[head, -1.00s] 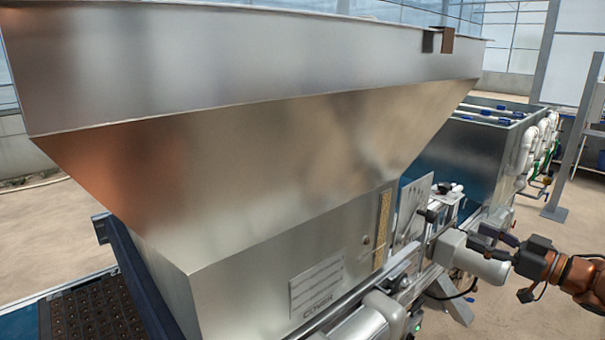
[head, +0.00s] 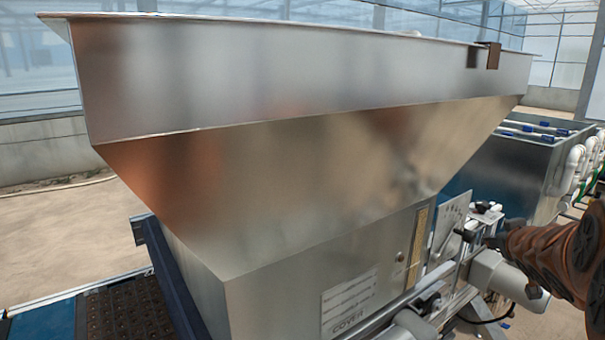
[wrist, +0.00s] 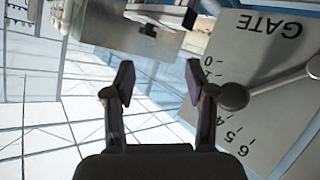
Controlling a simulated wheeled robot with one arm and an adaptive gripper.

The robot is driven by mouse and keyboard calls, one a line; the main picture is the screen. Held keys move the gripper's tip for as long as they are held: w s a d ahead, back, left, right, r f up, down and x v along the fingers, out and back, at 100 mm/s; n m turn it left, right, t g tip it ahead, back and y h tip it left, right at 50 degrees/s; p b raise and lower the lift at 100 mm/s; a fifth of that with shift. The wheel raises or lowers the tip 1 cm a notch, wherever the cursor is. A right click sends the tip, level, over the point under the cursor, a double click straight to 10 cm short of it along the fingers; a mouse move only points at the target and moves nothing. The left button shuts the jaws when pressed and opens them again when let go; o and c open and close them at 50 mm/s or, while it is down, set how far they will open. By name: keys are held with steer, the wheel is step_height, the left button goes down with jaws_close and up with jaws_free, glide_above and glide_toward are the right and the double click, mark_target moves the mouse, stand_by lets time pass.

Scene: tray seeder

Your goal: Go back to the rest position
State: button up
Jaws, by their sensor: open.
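My gripper (wrist: 158,85) is open and empty in the wrist view, with its two dark fingers apart. A pale GATE plate (wrist: 285,75) with a number scale shows upside down at the right there. A grey lever with a round knob (wrist: 232,97) crosses the plate, and the knob lies just right of the right finger in the picture. Whether they touch I cannot tell. In the head view the plate (head: 450,222) stands at the right of the hopper, and my orange-brown arm reaches in from the right edge. The gripper there is small and partly hidden by the arm.
The large metal hopper (head: 300,90) fills the middle of the head view. A seed tray (head: 125,310) lies on the blue conveyor at lower left. A motor (head: 505,275) sits below my arm. A steel tank (head: 510,170) with white pipes stands behind. Bare floor shows at left.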

steer(key=s+a+f+g+y, duration=0.1)
steer(key=s+a+f+g, duration=0.3)
steer(key=s+a, duration=0.6)
steer(key=s+a+f+g+y, duration=0.2)
steer(key=s+a+f+g, duration=0.3)
steer(key=s+a, duration=0.5)
steer(key=s+a+f+g+y, duration=0.2)
steer(key=s+a+f+g, duration=0.2)
steer(key=s+a, duration=0.6)
steer(key=s+f, duration=0.1)
steer(key=s, duration=0.4)
steer(key=shift+s+a+f+g, duration=0.25)
steer(key=shift+s+a+g, duration=0.1)
steer(key=shift+s+g, duration=0.05)
